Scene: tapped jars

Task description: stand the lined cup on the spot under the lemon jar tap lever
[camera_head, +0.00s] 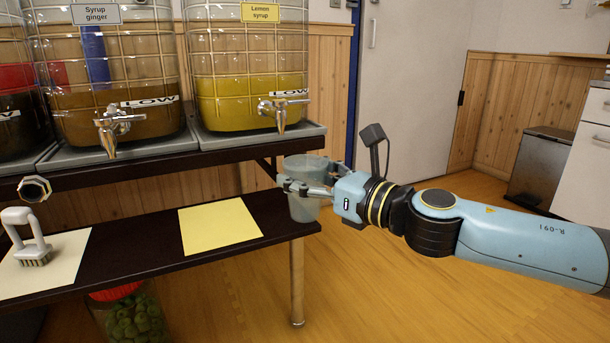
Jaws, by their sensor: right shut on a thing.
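The lemon syrup jar (248,70), labelled "Lemon syrup", stands on the upper shelf with yellow liquid low in it. Its metal tap with lever (281,110) points out at the front. A yellow square (218,226) lies bare on the lower shelf. My right gripper (292,186) is shut on a translucent bluish cup (303,209). The cup is upright, at the right end of the lower shelf, right of the yellow square. Lines on the cup are too faint to tell, and I cannot tell whether its base touches anything. My left gripper is not in view.
The ginger syrup jar (100,85) with its tap (114,128) stands left of the lemon jar. A white brush (28,238) stands on a cream square (68,262) on the lower shelf (140,250). A red-lidded jar (130,315) is below. The shelf around the yellow square is clear.

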